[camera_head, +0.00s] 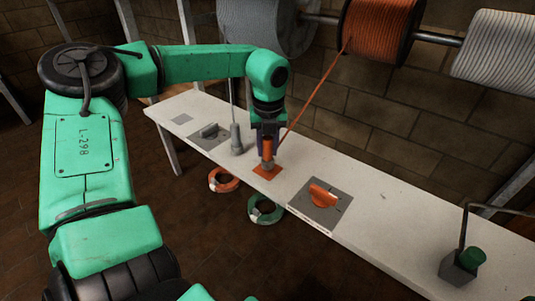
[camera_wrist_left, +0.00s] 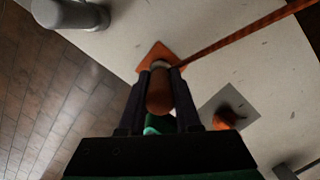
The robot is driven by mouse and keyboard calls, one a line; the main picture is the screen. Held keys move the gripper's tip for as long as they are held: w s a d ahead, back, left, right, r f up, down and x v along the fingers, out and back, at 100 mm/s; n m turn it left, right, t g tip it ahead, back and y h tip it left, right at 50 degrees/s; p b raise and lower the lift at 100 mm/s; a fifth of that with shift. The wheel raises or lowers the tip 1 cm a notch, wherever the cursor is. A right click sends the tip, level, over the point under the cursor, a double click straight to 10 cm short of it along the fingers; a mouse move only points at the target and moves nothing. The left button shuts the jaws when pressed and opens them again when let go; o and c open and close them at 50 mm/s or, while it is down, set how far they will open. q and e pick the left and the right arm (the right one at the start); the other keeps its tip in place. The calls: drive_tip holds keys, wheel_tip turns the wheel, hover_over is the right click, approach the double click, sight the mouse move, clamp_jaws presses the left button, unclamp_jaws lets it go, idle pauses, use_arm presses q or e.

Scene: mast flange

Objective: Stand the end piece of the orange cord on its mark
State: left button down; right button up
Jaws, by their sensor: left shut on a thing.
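The end piece (camera_head: 268,157) of the orange cord is an orange cylinder held upright between the fingers of my left gripper (camera_head: 267,147). In the wrist view, the end piece (camera_wrist_left: 159,95) sits between both dark fingers. The orange square mark (camera_head: 260,173) lies on the pale bench right below it; it also shows in the wrist view (camera_wrist_left: 150,57). The lower end of the piece is over the mark; I cannot tell whether it touches. The orange cord (camera_head: 318,91) runs up taut to its orange spool (camera_head: 377,30). My right gripper is out of view.
A grey weight-like end piece (camera_head: 236,140) on a grey cord stands to the left. A plate with an orange knob (camera_head: 321,196) is to the right. A grey block with a green knob (camera_head: 462,264) stands far right.

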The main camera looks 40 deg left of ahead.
use_arm(q)
drive_tip(key=shift+f, duration=0.65)
drive_tip(key=shift+r, duration=0.1)
drive_tip(key=c, duration=1)
unclamp_jaws()
drive_tip(key=shift+f, duration=0.2)
drive_tip(key=o, duration=0.4)
drive_tip(key=shift+r, duration=0.1)
